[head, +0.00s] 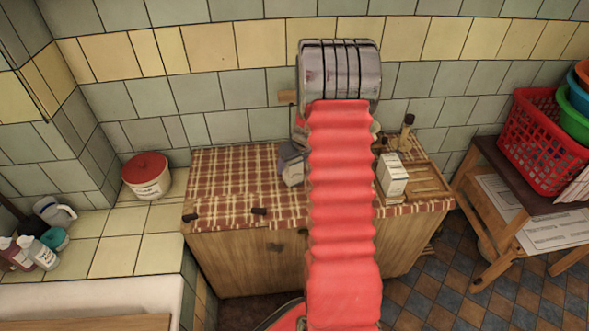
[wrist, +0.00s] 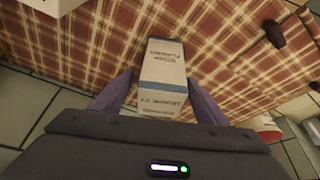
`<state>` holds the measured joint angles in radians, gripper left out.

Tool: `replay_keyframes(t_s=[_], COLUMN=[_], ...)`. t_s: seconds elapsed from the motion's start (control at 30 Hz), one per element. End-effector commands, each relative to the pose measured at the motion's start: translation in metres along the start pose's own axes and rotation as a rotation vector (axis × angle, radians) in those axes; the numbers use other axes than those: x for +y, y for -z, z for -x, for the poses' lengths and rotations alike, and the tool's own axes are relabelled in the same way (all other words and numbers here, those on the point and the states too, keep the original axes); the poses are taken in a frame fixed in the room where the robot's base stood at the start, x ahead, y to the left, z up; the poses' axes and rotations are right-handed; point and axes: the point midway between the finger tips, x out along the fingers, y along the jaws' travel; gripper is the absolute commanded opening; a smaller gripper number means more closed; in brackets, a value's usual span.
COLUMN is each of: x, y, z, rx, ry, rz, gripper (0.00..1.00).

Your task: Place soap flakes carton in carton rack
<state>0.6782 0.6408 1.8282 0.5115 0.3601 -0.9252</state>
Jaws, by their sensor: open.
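The soap flakes carton (wrist: 162,72), white with blue bands and dark lettering, stands on the checked cloth in the wrist view. My gripper (wrist: 158,85) is open, with one purple-grey finger on each side of the carton; I cannot tell whether they touch it. In the head view my gripper (head: 291,163) shows as a grey-purple shape left of my red arm sleeve, and the carton there is mostly hidden. A wooden slatted rack (head: 430,183) lies at the right end of the cloth-covered top, partly hidden by a white carton.
That other white carton (head: 393,177) stands at the rack's left side, with dark bottles (head: 407,128) behind. The checked cloth (head: 230,175) is clear on the left. A red-lidded tub (head: 147,175) stands on the tiled counter. A red basket (head: 540,140) sits on a stand at right.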

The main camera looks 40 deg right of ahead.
Motion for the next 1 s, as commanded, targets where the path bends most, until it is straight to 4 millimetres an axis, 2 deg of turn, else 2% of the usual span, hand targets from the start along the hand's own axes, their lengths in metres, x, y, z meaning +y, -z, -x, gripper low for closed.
replay_keyframes(t_s=[0.4,1.0], x=[0.0,0.0003], y=[-0.0002,-0.0004], z=[0.0002,0.0003], rx=[0.0,0.0], ry=[0.0,0.0], rz=[0.0,-0.001], gripper=[0.67,0.25])
